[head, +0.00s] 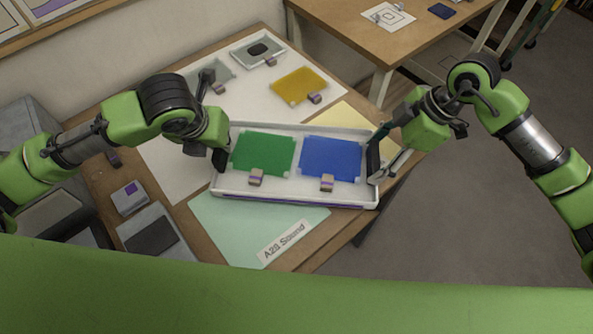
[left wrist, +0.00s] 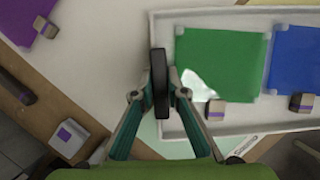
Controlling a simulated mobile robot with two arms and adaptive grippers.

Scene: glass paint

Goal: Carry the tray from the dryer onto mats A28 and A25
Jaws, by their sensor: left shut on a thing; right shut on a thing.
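The white tray (head: 300,194) holds a green pane (head: 263,153) and a blue pane (head: 330,158), each with a small tan and purple block at its front edge. My left gripper (head: 220,158) is shut on the tray's dark left handle, which shows between the fingers in the left wrist view (left wrist: 161,84). My right gripper (head: 377,164) is shut on the dark right handle. The tray looks level, over the table; its height is hard to tell. The pale green mat A28 (head: 225,222) shows partly in front of it. A pale yellow mat (head: 362,120) shows behind right, its label hidden.
A grey box (head: 131,197) and a dark-topped device (head: 152,235) stand left. Another table (head: 340,35) is behind.

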